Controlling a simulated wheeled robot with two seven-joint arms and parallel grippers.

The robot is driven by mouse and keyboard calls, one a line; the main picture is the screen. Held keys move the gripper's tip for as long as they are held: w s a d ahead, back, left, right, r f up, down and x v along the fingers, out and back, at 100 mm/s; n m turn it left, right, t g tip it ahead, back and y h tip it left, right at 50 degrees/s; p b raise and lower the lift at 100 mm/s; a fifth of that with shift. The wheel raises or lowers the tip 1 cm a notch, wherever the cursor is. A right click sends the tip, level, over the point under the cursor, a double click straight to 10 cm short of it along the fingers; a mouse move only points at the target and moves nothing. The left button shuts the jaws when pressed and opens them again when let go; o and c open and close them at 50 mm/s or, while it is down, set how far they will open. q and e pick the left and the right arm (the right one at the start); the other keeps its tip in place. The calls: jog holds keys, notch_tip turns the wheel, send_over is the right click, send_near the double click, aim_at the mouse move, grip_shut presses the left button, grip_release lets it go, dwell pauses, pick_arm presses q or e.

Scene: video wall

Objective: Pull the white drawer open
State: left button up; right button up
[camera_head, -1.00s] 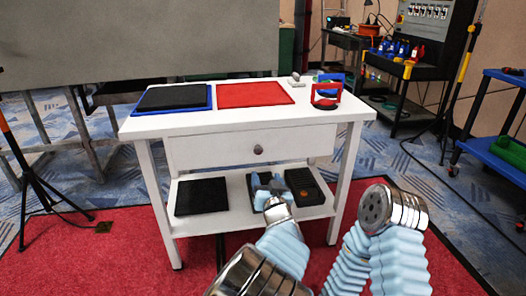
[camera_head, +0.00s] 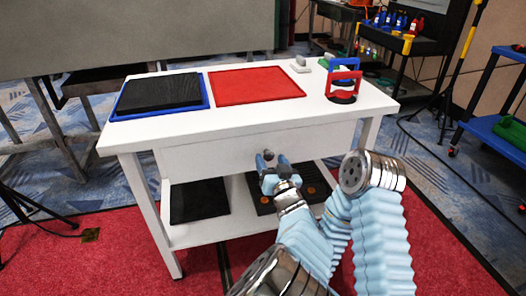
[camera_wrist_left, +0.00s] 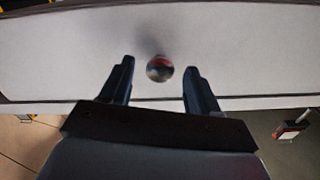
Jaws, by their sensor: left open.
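The white drawer (camera_head: 215,150) is shut in the white table, under the tabletop. Its front fills much of the left wrist view (camera_wrist_left: 60,55). A small round metallic knob (camera_head: 268,154) sits on the drawer front, and it shows in the left wrist view (camera_wrist_left: 159,68). My left gripper (camera_head: 272,161) is open in front of the drawer. In the left wrist view its two fingers (camera_wrist_left: 159,74) stand on either side of the knob, with a gap on each side. The right gripper is not in view.
A lower shelf (camera_head: 225,227) holds black trays. Red carpet (camera_head: 110,260) lies in front.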

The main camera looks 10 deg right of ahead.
pick_arm(q)
jog(key=shift+w, duration=0.25)
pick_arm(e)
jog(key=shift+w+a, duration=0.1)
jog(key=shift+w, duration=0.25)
pick_arm(q)
grip_shut()
jog(key=shift+s, duration=0.1)
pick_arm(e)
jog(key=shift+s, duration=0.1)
